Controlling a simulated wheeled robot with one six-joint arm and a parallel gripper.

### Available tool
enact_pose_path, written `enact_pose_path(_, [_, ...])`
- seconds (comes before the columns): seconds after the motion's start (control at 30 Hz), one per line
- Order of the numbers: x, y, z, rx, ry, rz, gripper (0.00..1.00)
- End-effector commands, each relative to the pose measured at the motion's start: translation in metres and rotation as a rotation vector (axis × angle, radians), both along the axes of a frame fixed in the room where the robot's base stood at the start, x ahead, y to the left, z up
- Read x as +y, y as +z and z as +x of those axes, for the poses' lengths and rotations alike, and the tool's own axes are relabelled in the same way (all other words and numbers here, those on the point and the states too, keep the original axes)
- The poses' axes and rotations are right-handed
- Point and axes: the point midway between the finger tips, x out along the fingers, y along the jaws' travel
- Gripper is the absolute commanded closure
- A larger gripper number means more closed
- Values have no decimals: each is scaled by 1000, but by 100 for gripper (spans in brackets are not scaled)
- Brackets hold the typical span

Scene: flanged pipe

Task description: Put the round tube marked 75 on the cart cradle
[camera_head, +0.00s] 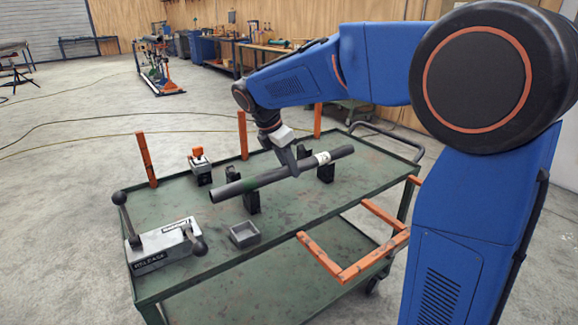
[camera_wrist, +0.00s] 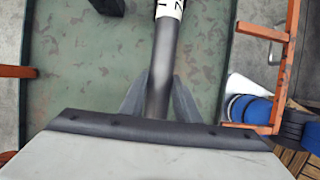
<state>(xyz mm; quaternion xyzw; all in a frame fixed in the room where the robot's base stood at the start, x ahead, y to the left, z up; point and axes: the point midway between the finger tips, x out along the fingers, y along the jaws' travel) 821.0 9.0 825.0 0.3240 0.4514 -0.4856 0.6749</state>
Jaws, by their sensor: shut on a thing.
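The dark grey round tube (camera_head: 240,187) lies lengthwise over the green cart, with a white label band toward its right end. The band shows in part at the top of the wrist view, its marking not fully readable. My gripper (camera_head: 290,166) is shut on the tube near its middle; in the wrist view my gripper (camera_wrist: 158,98) has a finger on each side of the tube (camera_wrist: 165,55). Black cradle supports (camera_head: 251,201) and (camera_head: 325,173) stand on the cart top under the tube's line. I cannot tell whether the tube touches them.
The green cart (camera_head: 190,203) carries a lever device marked RELEASE (camera_head: 165,246), a small grey box (camera_head: 245,235) and a grey block with an orange top (camera_head: 199,162). Orange posts (camera_head: 145,160) line the far edge. An orange frame (camera_head: 360,265) juts from the near side.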

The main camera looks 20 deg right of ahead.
Motion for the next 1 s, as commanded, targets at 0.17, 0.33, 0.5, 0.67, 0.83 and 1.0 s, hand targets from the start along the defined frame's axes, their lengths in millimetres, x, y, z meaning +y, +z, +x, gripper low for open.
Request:
enact_pose_path(0.17, [0,-1,0,-1,0,0,100])
enact_pose_path(0.33, [0,-3,0,-1,-1,0,100])
enact_pose_path(0.5, [0,-6,0,-1,-1,0,100])
enact_pose_path(0.67, [0,-8,0,-1,-1,0,100])
enact_pose_path(0.83, [0,-11,0,-1,0,0,100])
enact_pose_path(1.0, [0,-11,0,-1,0,0,49])
